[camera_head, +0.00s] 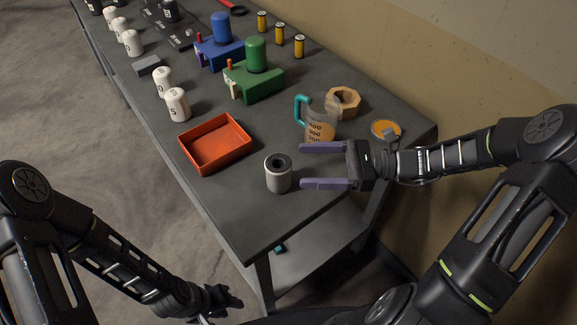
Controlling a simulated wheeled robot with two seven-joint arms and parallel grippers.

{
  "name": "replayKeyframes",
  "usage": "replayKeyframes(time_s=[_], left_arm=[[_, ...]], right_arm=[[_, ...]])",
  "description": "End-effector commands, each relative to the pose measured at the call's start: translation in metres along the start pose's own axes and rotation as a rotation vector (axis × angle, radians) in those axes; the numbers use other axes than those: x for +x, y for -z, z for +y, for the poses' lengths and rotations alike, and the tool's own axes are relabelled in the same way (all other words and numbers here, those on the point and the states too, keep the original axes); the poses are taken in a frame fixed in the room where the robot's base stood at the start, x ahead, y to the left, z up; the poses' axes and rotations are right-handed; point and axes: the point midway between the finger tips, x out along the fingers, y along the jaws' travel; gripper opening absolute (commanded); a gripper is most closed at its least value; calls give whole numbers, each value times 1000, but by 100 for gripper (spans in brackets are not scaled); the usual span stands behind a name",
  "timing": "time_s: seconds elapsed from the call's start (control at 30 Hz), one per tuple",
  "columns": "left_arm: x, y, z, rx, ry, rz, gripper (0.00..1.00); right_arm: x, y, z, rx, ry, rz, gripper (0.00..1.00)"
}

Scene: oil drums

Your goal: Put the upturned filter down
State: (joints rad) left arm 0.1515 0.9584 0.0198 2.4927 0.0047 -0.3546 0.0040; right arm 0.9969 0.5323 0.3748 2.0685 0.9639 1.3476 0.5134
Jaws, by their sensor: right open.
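My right gripper (303,166) comes in from the right. Its two purple fingers are spread apart and point left at the filter. The fingertips are close to the filter's right side; whether they touch it I cannot tell. Nothing shows between the fingers. My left gripper (226,301) is low at the bottom of the view, off the table, small and dark; its jaw opening cannot be made out.
An orange-red tray (215,143) sits left of the filter. A measuring jug (320,125), a wooden hexagonal ring (343,101) and an orange-topped round item (385,129) are behind my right gripper. White numbered bottles (177,105) and green (255,80) and blue (220,45) devices stand farther back.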

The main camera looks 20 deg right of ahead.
Motion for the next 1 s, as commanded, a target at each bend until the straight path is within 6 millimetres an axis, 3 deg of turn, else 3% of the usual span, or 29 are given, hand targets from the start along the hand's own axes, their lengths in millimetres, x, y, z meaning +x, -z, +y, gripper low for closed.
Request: replayKeyframes(time_s=[0.1, 0.3, 1.0], left_arm=[[3, 0, -1, 1, -2, 1, 36], [0, 0, 0, 0, -1, 0, 36], [0, 0, 0, 0, 0, 0, 36]], right_arm=[[-24, 0, -1, 0, 4, 1, 76], [-40, 0, 0, 0, 1, -1, 76], [-41, 0, 0, 0, 0, 0, 76]])
